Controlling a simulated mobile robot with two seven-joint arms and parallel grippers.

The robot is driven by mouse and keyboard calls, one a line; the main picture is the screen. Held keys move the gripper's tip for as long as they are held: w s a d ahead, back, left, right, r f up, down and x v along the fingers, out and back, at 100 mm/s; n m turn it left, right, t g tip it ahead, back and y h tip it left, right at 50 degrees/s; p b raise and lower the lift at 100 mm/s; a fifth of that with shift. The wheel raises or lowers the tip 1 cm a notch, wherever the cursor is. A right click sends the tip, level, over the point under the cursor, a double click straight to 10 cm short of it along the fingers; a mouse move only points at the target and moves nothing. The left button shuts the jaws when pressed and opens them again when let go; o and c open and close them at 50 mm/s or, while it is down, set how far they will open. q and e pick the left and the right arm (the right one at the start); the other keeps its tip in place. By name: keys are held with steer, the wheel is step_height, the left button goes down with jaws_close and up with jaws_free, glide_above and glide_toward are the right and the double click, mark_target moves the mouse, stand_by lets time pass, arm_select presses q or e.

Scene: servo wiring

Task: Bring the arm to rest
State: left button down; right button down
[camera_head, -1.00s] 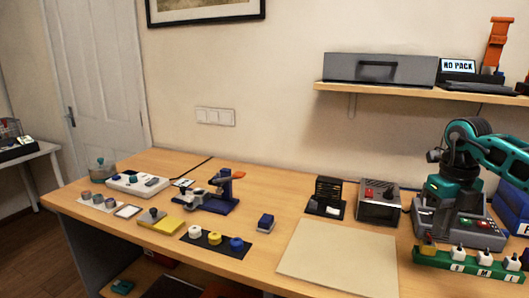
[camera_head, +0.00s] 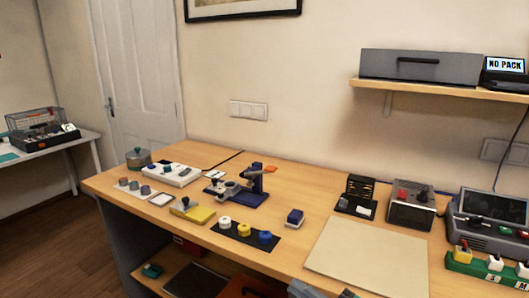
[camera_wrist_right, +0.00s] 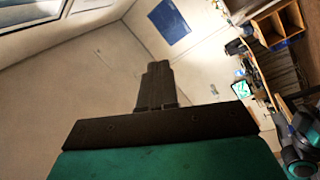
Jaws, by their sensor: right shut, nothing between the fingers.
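My right gripper (camera_wrist_right: 158,68) shows in the right wrist view as dark fingers shut together, with nothing between them. Behind the fingers are pale room surfaces, and they touch nothing that I can see. In the head view, no teal arm stands over the workbench (camera_head: 375,255). A grey part cut off at the bottom edge of that view is too little shown to identify. My left gripper is not in view.
On the bench are a blue fixture (camera_head: 250,192), a dark mat (camera_head: 243,236) with coloured knobs, a beige board (camera_head: 365,256), a grey box (camera_head: 410,208) and a green connector strip (camera_head: 485,270). A shelf (camera_head: 440,89) hangs above. A side table (camera_head: 40,152) stands at left.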

steer(key=s+d+f+m+g+h, duration=0.1)
steer(key=s+d+f+m+h, duration=0.4)
steer(key=f+m, duration=0.4)
steer(key=s+d+f+m+g+h, duration=0.1)
steer(key=s+d+f+m+h, duration=0.4)
steer(key=s+f+m+h, duration=0.3)
step_height(320, 180, down, 3)
steer(key=shift+s+d+r+m, duration=0.1)
steer(key=shift+s+d+m, duration=0.15)
steer(key=shift+s+m, duration=0.85)
steer(key=shift+d, duration=0.15)
